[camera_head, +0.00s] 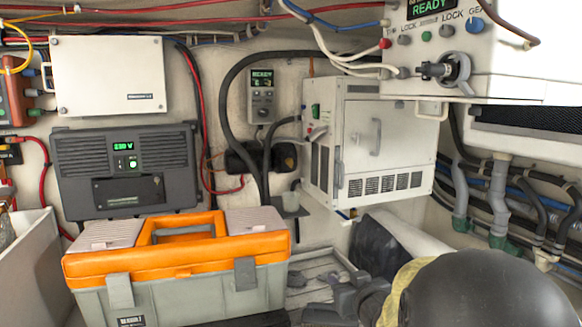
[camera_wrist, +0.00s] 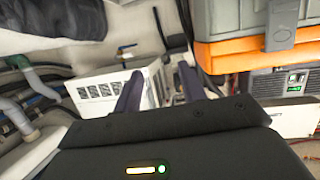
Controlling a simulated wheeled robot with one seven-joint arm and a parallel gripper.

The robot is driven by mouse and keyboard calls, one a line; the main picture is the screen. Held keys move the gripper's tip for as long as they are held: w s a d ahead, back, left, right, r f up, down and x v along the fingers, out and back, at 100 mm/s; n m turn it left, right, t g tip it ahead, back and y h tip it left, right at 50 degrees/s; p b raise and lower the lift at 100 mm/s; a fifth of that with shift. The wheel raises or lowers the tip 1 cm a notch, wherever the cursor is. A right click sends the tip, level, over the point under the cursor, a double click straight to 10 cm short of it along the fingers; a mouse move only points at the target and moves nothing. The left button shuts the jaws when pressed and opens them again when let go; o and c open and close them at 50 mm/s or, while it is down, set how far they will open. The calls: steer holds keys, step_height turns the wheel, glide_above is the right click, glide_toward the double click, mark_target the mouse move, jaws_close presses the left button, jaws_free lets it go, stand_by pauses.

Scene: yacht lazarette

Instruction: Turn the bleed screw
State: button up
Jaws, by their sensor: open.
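I cannot pick out a bleed screw for certain in either view. My gripper (camera_wrist: 161,78) shows in the wrist view with its two dark fingers apart and nothing seen held between them. Past the fingers in that view is a white vented box (camera_wrist: 103,93), and small fittings in the gap are too blurred to name. The white box also stands on the back wall in the head view (camera_head: 375,150), with a handle and dark vents. A white control panel (camera_head: 490,50) at upper right has a READY display, small buttons and a round grey fitting (camera_head: 455,72).
An orange and grey toolbox (camera_head: 180,262) stands at front left; it also shows in the wrist view (camera_wrist: 245,48). A dark power unit (camera_head: 127,168) reading 230 V is behind it. Hoses and pipes (camera_head: 498,195) run at right. A dark rounded shape (camera_head: 487,290) fills the lower right.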

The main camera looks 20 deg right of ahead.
steer(key=s+a+f+n+g+y, duration=0.1)
steer(key=s+a+f+g, duration=1.1)
steer(key=s+a+f, duration=0.4)
steer(key=shift+s+a+f+y, duration=0.15)
steer(key=shift+a+f+y, duration=0.25)
steer(key=shift+a, duration=0.2)
steer(key=shift+c, duration=0.2)
steer(key=shift+c, duration=0.3)
